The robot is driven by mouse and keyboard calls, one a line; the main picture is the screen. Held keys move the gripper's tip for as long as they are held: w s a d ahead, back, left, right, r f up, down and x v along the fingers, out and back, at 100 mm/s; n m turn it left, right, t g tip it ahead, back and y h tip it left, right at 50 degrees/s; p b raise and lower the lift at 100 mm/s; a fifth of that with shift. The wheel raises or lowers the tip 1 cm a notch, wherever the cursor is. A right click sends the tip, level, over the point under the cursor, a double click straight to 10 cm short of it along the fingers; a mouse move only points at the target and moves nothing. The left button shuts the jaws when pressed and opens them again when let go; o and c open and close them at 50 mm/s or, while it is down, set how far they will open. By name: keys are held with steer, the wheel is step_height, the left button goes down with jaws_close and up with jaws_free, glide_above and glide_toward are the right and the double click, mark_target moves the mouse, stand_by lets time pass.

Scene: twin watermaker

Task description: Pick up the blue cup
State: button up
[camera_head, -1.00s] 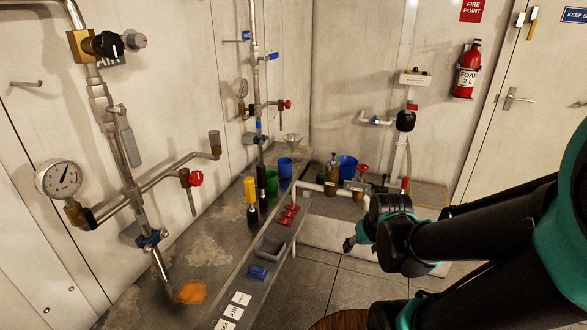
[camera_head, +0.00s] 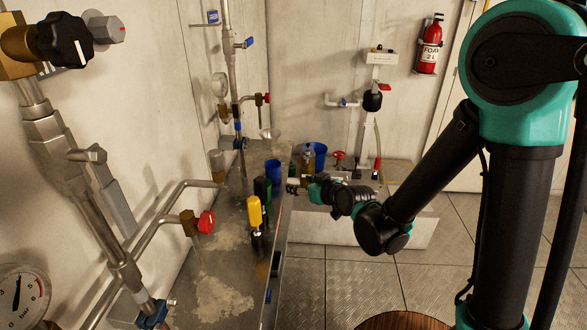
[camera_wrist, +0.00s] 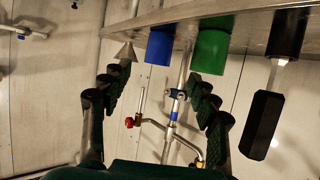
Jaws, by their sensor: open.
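The blue cup (camera_head: 273,171) stands on the grey bench at the back, just behind a green cup (camera_head: 262,189). In the wrist view, which appears upside down, the blue cup (camera_wrist: 159,46) is ahead of my gripper (camera_wrist: 157,82), and the green cup (camera_wrist: 210,50) is to its right. The two dark fingers are spread wide and empty, with the blue cup between their lines and apart from both. In the head view my gripper (camera_head: 294,186) is to the right of the blue cup, at the bench edge; its fingers are small there.
A yellow-handled tool (camera_head: 255,213) stands on the bench (camera_head: 220,298) in front of the cups. A metal funnel (camera_wrist: 125,54) is left of the blue cup in the wrist view. A larger blue container (camera_head: 320,155) stands farther back. Pipes with a red valve (camera_head: 206,222) are at left.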

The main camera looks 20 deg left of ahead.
mark_target(277, 175)
steer(key=x, duration=1.2)
steer(key=shift+w+a, duration=0.1)
steer(key=shift+a, duration=0.05)
steer(key=shift+r+x, duration=0.2)
steer(key=shift+x, duration=2.45)
steer(key=shift+a, duration=0.1)
steer(key=shift+c, duration=0.2)
steer(key=c, duration=0.9)
steer(key=shift+r, duration=0.15)
